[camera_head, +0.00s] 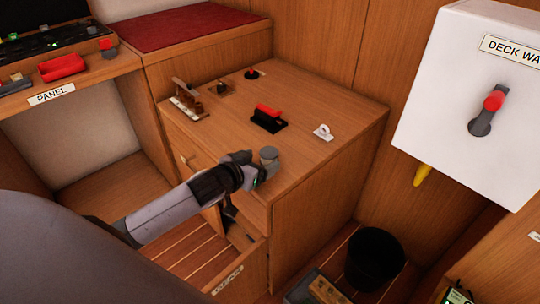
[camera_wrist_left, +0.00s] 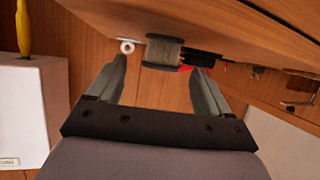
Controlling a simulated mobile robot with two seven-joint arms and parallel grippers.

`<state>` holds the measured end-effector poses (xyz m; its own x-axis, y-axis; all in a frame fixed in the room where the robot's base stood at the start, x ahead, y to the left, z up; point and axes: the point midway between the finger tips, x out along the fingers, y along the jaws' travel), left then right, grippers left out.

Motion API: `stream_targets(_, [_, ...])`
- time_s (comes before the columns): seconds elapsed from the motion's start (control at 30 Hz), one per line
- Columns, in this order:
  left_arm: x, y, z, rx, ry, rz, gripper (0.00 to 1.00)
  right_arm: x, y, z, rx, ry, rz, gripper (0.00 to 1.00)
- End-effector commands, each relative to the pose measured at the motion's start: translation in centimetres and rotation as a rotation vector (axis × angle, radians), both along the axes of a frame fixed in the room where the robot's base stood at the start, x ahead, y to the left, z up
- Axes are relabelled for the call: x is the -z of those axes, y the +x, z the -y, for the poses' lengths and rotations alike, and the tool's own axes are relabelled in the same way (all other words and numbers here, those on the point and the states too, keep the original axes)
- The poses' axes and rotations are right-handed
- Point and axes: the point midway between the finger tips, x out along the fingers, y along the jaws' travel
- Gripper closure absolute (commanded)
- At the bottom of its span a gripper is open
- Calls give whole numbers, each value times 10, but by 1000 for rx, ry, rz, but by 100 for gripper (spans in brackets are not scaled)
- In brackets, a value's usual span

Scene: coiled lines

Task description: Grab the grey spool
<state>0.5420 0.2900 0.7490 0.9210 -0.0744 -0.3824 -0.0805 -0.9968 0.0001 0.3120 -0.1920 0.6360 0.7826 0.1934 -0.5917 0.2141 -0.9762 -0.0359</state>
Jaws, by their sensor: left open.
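The grey spool (camera_head: 268,155) stands upright near the front edge of the wooden cabinet top (camera_head: 310,160). My left gripper (camera_head: 259,170) is close to it at the near side, with its fingers apart. In the left wrist view, where the scene appears upside down, the grey spool (camera_wrist_left: 164,52) shows between and beyond the open fingertips (camera_wrist_left: 159,66). No finger is clearly shut on it. Its lower part is partly hidden by the gripper in the head view. My right gripper is not in view.
A red-and-black switch (camera_head: 268,118) and a white ring fitting (camera_head: 323,132) sit behind the spool. A wooden rack (camera_head: 188,103) is at the back left. An open drawer labelled GEAR (camera_head: 232,280) is below my arm. A black bucket (camera_head: 374,258) stands right of the cabinet.

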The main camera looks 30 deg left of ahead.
Motion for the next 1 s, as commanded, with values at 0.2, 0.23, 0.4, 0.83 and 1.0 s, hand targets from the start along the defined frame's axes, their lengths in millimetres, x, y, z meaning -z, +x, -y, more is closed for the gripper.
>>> stream_targets(0.2, [7, 18, 0, -1, 0, 1, 21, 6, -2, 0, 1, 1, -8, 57])
stream_targets(0.23, [8, 21, 0, -2, 1, 1, 21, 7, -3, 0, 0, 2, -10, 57])
stream_targets(0.4, [17, 41, 1, -1, 0, 0, 21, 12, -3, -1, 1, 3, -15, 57])
stream_targets(0.83, [22, 53, 2, 1, 1, 0, 21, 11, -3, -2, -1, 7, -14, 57])
stream_targets(1.0, [22, 53, 2, 0, 0, -1, 69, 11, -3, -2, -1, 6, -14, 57])
